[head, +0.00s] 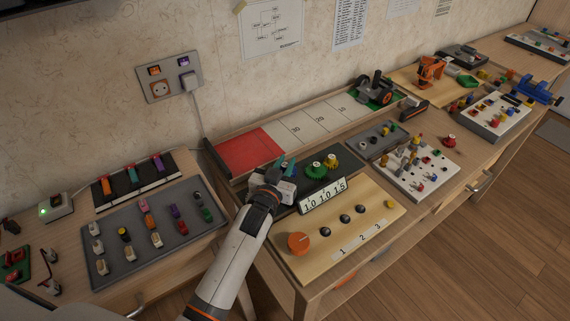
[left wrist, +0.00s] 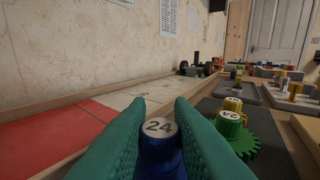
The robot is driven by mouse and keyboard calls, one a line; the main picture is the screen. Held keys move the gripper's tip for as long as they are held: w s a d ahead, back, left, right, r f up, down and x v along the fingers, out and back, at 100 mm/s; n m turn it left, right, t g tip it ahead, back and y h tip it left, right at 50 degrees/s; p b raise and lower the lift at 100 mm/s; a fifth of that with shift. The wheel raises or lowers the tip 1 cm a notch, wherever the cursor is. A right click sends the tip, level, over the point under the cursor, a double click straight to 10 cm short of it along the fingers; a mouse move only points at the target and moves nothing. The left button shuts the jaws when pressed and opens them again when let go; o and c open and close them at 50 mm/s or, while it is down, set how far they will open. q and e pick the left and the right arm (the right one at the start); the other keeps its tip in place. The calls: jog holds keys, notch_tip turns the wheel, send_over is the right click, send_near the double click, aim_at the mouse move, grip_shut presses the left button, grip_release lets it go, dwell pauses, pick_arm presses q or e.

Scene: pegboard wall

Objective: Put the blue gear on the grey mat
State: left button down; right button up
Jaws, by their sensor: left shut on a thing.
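A dark grey mat-like surface (head: 346,161) lies right of the gripper. A green gear (head: 316,170) and a yellow gear (head: 331,162) stand on it. Whether the blue gear touches anything below cannot be told. My right gripper is out of view.
A long tray with a red section (head: 243,150) and pale numbered sections (head: 297,131) runs along the wall. A number display (head: 324,196) and a wooden panel with an orange knob (head: 299,243) stand in front. A grey board with several pieces (head: 110,262) is at left.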

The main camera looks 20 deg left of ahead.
pick_arm(q)
jog(key=shift+s+f, duration=0.1)
jog(key=shift+f, duration=0.25)
jog(key=c, duration=1.3)
grip_release()
jog(key=shift+f, duration=0.25)
jog(key=shift+r, duration=0.2)
jog(key=shift+r+p, duration=0.4)
jog(key=shift+r, duration=0.2)
jog(key=s, duration=0.7)
jog(key=shift+s+a+r, duration=0.15)
jog(key=shift+a+r, duration=0.05)
jog(key=shift+r, duration=0.05)
